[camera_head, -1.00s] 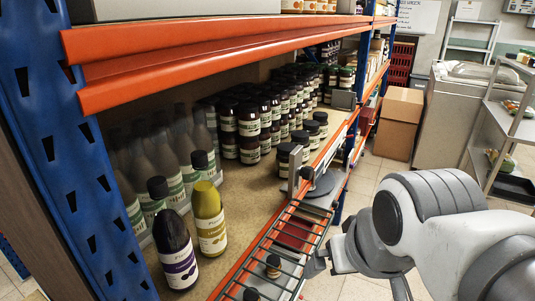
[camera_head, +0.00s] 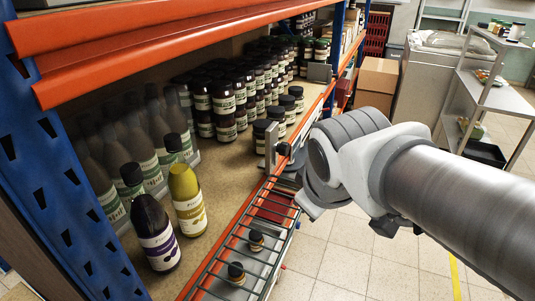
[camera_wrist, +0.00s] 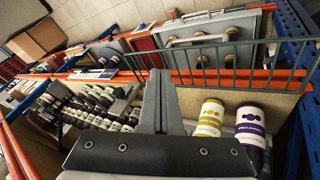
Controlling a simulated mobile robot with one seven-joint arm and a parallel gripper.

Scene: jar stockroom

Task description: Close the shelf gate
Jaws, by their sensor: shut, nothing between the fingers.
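The shelf gate (camera_head: 243,240) is a dark wire grid running along the orange front edge of the shelf in the head view. It also shows in the wrist view (camera_wrist: 225,56), stretching across the upper right beside the orange beam. I cannot tell whether it is latched. My gripper (camera_wrist: 160,76) is shut and empty, with its fingers pointing toward the orange beam and the left end of the gate. In the head view my arm hides the gripper. A small upright grey plate (camera_head: 271,148) stands at the far end of the gate.
A yellow bottle (camera_head: 187,200) and a purple bottle (camera_head: 155,234) stand just inside the shelf edge. Several dark jars (camera_head: 225,105) fill the shelf further back. Small jars (camera_head: 236,272) show through the gate. A cardboard box (camera_head: 377,82) stands beyond. Floor at right is clear.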

